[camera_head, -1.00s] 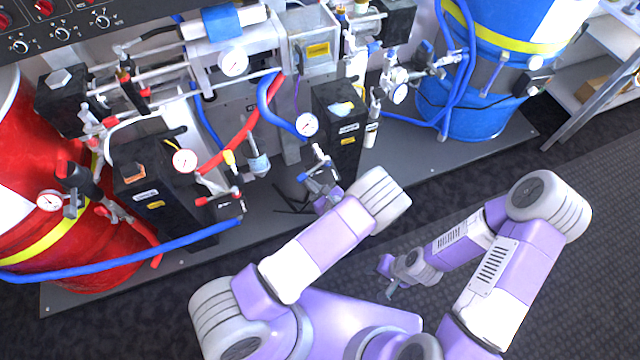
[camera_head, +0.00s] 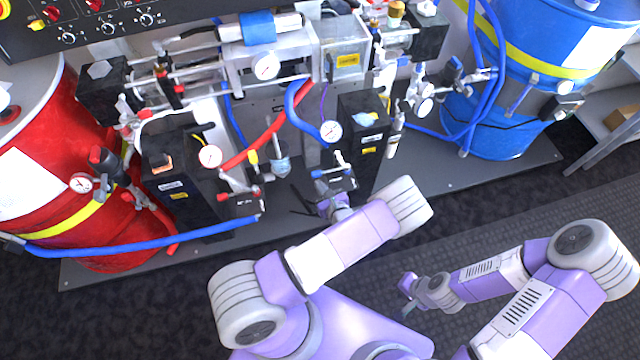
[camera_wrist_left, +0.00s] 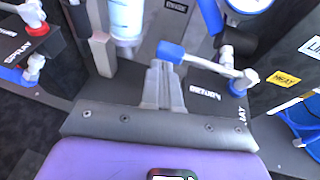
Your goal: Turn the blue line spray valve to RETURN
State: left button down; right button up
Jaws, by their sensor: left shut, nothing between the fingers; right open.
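The blue line spray valve (camera_head: 336,174) stands in front of the right black block. In the left wrist view its lever runs from a pivot (camera_wrist_left: 241,82) at right to a blue grip (camera_wrist_left: 171,52) at left. A RETURN label (camera_wrist_left: 205,93) lies on the black block below the lever, and another, partly readable label is below the pivot. My left gripper (camera_wrist_left: 163,68) is shut and empty, its fingertips right at the blue grip; I cannot tell whether they touch. It also shows in the head view (camera_head: 338,200), low beside the valve. My right gripper (camera_head: 407,287) is open, over the floor, away from the machine.
A red-handled valve (camera_head: 240,193) is left of the blue one. Hoses and gauges crowd above. A red drum (camera_head: 100,225) stands at left and a blue drum (camera_head: 500,125) at right. The dark floor in front is free.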

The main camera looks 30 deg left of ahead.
pick_arm(q)
jog(key=s+a+p+v, duration=0.1)
jog(key=s+p+v, duration=0.1)
jog(key=v, duration=1)
jog(key=shift+f+p, duration=0.3)
jog(key=shift+p, duration=0.05)
jog(key=shift+s+d, duration=0.1)
jog(key=shift+d, duration=0.05)
